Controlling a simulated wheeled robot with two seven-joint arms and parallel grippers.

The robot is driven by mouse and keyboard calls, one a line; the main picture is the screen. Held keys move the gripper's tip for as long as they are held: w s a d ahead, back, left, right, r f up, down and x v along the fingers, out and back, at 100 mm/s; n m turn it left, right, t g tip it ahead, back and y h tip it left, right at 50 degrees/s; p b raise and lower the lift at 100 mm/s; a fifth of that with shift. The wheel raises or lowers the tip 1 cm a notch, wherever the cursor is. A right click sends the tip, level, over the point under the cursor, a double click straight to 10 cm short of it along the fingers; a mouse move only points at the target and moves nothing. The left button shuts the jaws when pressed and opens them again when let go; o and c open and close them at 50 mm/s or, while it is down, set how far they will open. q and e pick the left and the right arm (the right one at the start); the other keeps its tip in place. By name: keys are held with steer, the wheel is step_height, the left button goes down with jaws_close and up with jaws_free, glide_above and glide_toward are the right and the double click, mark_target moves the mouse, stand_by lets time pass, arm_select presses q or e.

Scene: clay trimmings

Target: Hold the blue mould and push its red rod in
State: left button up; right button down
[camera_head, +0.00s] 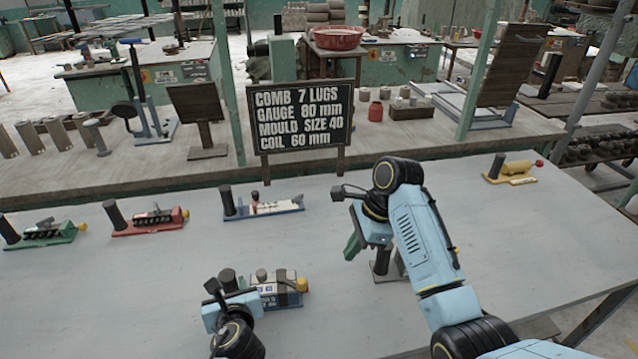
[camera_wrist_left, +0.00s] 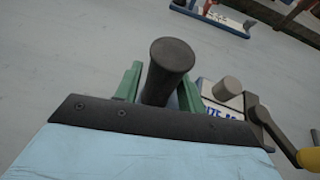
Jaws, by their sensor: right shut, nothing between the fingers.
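A mould with a blue-and-white label and a dark post (camera_head: 228,278) lies at the front of the table, with a yellow knob (camera_head: 302,284) at its right end. In the left wrist view its label (camera_wrist_left: 222,112) and dark post (camera_wrist_left: 170,62) show. My left gripper (camera_head: 231,305) is at this post, its green fingers (camera_wrist_left: 158,92) on either side; I cannot tell whether they press on it. Another mould, blue-based with a white top (camera_head: 272,207), stands farther back, with a small red part (camera_head: 255,196). No red rod shows clearly. My right gripper (camera_head: 354,246) is shut and empty, above the table.
A green mould (camera_head: 48,234) and a red mould (camera_head: 150,222) stand at the left. A yellow mould (camera_head: 512,174) with a red ball stands at the far right. A dark stand (camera_head: 384,268) is just beside my right gripper. A lettered board (camera_head: 301,117) stands behind.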

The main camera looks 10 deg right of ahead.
arm_select(q)
steer(key=shift+o, duration=1.2)
steer(key=shift+w+r, duration=0.1)
steer(key=shift+r, duration=0.1)
steer(key=shift+r, duration=0.1)
